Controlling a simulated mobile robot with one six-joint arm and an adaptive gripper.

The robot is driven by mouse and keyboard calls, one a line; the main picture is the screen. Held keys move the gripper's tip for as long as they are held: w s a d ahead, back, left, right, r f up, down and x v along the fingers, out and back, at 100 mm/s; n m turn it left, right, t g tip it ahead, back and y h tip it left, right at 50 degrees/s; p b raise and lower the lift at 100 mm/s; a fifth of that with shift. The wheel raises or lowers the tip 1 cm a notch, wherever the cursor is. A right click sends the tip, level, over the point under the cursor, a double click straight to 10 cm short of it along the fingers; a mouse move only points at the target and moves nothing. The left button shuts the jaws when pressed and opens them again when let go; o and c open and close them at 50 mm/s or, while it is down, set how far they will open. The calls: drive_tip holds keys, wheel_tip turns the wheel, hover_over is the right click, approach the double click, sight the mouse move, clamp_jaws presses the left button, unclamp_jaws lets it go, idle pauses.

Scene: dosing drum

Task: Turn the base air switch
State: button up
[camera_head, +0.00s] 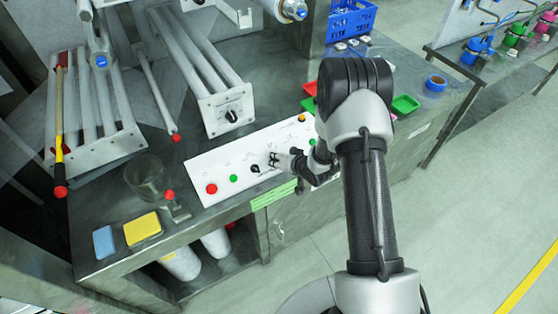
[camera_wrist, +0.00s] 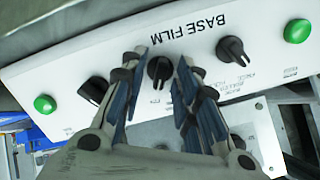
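The white control panel (camera_head: 222,165) lies along the bench front, with red and green buttons and black knobs. In the wrist view the panel (camera_wrist: 120,45) shows "BASE FILM" upside down. Three black rotary knobs show there: a left one (camera_wrist: 93,90), a middle one (camera_wrist: 159,68) and a right one (camera_wrist: 232,50). Their small labels are too blurred to tell which is base air. My gripper (camera_wrist: 161,62) is open, its two fingers on either side of the middle knob, with a small gap visible. In the head view my gripper (camera_head: 272,160) is low over the panel.
Green buttons (camera_wrist: 44,103) (camera_wrist: 297,31) flank the knobs in the wrist view. A red button (camera_head: 211,188) is at the panel's left end. A glass beaker (camera_head: 145,176) stands to the left.

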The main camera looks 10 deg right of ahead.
drive_tip(key=shift+c, duration=0.5)
clamp_jaws()
drive_tip(key=shift+b, duration=0.3)
drive_tip(key=n+b, duration=0.5)
drive_tip(key=shift+a+f+n+h, duration=0.1)
drive_tip(key=shift+n+h, duration=0.2)
drive_tip(key=shift+h, duration=0.1)
drive_tip(key=n+b, duration=0.3)
drive_tip(key=b, duration=0.1)
drive_tip(key=shift+n+b, duration=0.4)
drive_tip(key=shift+a+n+t+h+b, duration=0.1)
drive_tip(key=shift+n+t+h+b, duration=0.2)
drive_tip(key=shift+n+b, duration=0.65)
